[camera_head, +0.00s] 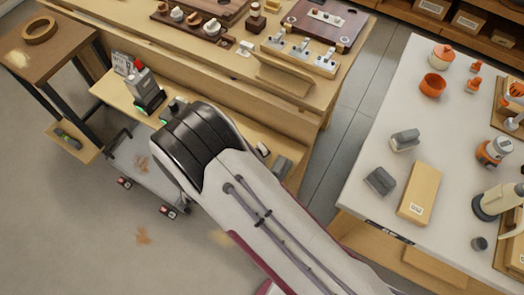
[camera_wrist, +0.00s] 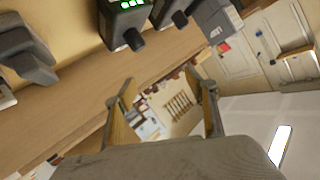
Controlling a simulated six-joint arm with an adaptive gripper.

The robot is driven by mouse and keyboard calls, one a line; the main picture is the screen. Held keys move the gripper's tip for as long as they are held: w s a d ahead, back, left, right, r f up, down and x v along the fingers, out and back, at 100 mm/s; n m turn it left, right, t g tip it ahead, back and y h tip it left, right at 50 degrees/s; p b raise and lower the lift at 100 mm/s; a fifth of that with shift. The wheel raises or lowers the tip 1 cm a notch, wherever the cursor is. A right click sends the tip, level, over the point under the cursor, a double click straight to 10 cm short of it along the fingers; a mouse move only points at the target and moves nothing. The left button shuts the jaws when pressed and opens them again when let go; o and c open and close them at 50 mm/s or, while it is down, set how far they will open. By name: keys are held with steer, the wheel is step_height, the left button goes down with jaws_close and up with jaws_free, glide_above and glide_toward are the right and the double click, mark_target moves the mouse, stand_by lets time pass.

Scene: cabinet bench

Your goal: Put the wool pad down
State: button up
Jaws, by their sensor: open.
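My gripper (camera_wrist: 163,98) is open in the wrist view, with its two tan-padded fingers wide apart and nothing held between them. In the head view my arm hides it. I cannot make out the wool pad for certain. A grey blocky thing (camera_wrist: 25,52) lies on the wooden surface at the left of the wrist view, apart from the fingers. A dark grey block (camera_head: 282,165) lies on the lower bench shelf beside my arm in the head view; I cannot tell if either is the pad.
A black device with green lights (camera_wrist: 124,22) stands close above the fingers in the wrist view. The wooden bench (camera_head: 240,75) carries trays and fittings. A white table (camera_head: 350,205) at right holds grey blocks, a box (camera_head: 418,192) and orange pots, with bare patches between them.

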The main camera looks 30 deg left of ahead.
steer(key=a+n+g+y, duration=0.1)
steer(key=a+g, duration=0.1)
steer(key=n+g+h, duration=0.6)
steer(key=n+g, duration=0.1)
steer(key=n, duration=0.2)
glide_toward(265, 149)
steer(key=a, duration=0.2)
steer(key=shift+w+f, duration=0.15)
steer(key=shift+f, duration=0.95)
steer(key=shift+w+f, duration=0.2)
steer(key=shift+f, duration=0.9)
steer(key=shift+w+a+f+h, duration=0.15)
steer(key=shift+a+f, duration=0.1)
steer(key=shift+f, duration=0.35)
steer(key=shift+w+a+f+h, duration=0.15)
steer(key=shift+a+f, duration=0.1)
steer(key=shift+f, duration=0.35)
steer(key=shift+s, duration=0.1)
